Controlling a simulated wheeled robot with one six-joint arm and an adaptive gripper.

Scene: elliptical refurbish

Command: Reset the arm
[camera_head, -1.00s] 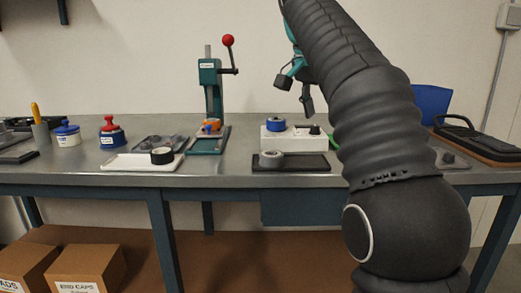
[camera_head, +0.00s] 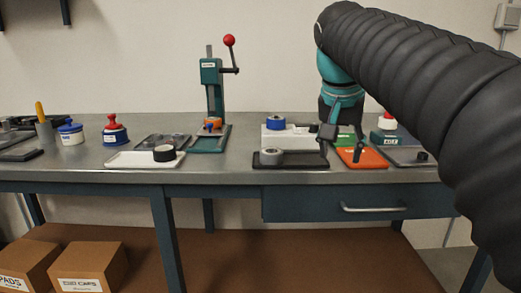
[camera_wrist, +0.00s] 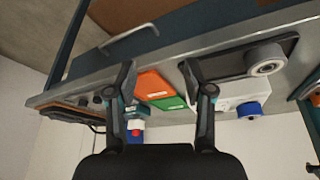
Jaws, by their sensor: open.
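My gripper (camera_head: 342,143) hangs above the right part of the workbench, its fingers apart and nothing between them. In the wrist view my gripper (camera_wrist: 160,85) also shows open, with the bench upside down behind it. My arm comes in from the right side of the head view and bends down to the gripper. Below and behind the fingers are an orange and green mat (camera_head: 362,158) and a dark tray (camera_head: 290,163) with a grey roll (camera_head: 271,157). The fingers appear apart from these things, though the exact height is hard to tell.
A teal press (camera_head: 212,90) with a red knob stands mid-bench. A white tray (camera_head: 125,160) with a black roll (camera_head: 164,153) lies left of it. A blue roll (camera_head: 275,122) sits on a white block. A red-topped bottle (camera_head: 387,121) stands at the right. Boxes (camera_head: 88,267) sit below.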

